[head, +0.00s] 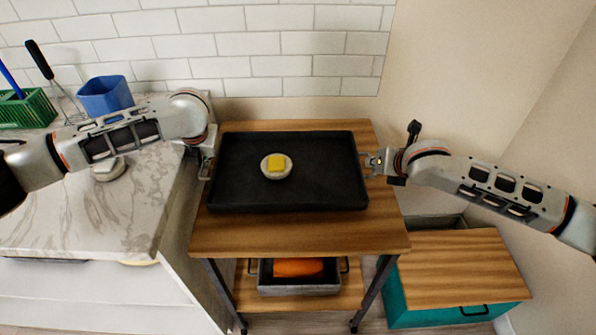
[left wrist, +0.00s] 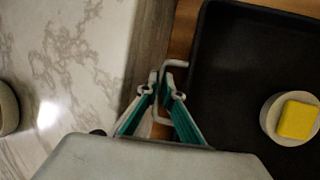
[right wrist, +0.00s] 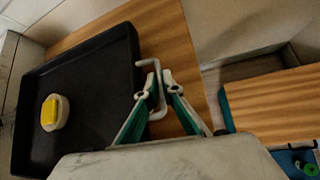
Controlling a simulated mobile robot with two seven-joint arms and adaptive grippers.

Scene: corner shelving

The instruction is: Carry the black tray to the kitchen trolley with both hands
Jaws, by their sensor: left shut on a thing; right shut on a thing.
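The black tray (head: 320,180) is over the wooden top of the kitchen trolley (head: 300,236); I cannot tell whether it rests on the top or hangs just above it. A white round dish with a yellow block (head: 276,164) sits near the tray's middle. My left gripper (head: 207,165) is shut on the tray's left handle, a thin metal loop that shows in the left wrist view (left wrist: 172,64). My right gripper (head: 372,163) is shut on the right handle, which shows in the right wrist view (right wrist: 141,64).
A marble counter (head: 120,215) with a blue cup (head: 105,97) and a green rack (head: 27,110) stands at the left, close to the trolley. A teal box with a wooden lid (head: 460,268) is at the right. A grey pan (head: 300,286) is on the lower shelf.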

